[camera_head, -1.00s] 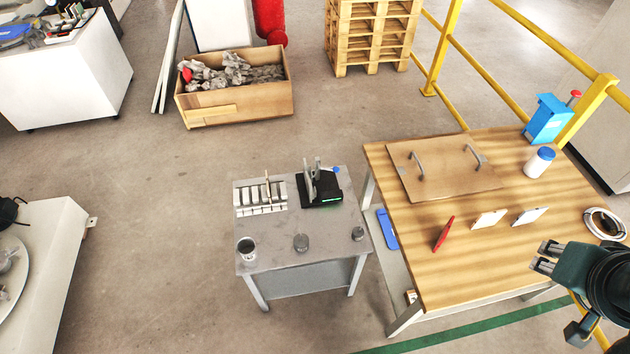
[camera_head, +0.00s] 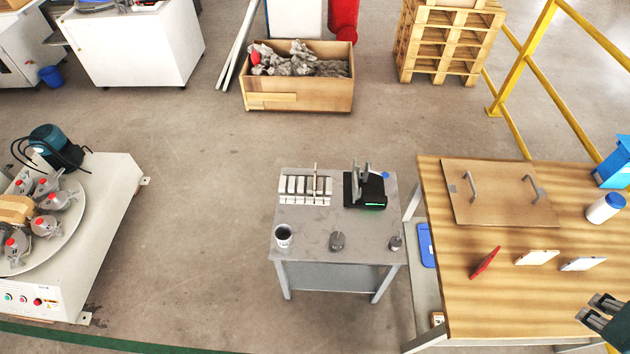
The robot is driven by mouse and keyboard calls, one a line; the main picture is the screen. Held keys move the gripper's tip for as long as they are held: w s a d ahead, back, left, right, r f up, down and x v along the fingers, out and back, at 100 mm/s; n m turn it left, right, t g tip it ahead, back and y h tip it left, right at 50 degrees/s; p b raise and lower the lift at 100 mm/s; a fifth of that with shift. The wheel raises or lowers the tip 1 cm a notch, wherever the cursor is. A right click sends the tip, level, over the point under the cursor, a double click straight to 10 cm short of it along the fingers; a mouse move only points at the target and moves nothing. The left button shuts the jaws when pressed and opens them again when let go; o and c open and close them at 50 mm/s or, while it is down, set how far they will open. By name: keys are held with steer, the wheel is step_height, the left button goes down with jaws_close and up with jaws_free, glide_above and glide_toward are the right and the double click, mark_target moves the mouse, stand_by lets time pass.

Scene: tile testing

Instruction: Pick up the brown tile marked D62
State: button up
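No marking D62 can be read in this view. A thin tan-brown piece (camera_head: 315,178) stands upright among the pale blocks of a white rack (camera_head: 291,200) on the small grey table; it may be the brown tile, but it is too small to tell.
A black device (camera_head: 364,200) with upright grey plates stands right of the rack. A dark cup (camera_head: 283,236) and small grey weights (camera_head: 337,241) stand in front. The wooden table (camera_head: 470,310) holds a handled board (camera_head: 500,193) and a white jar (camera_head: 605,208). Yellow rails (camera_head: 527,55) run behind.

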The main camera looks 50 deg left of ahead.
steer(key=shift+o, duration=0.5)
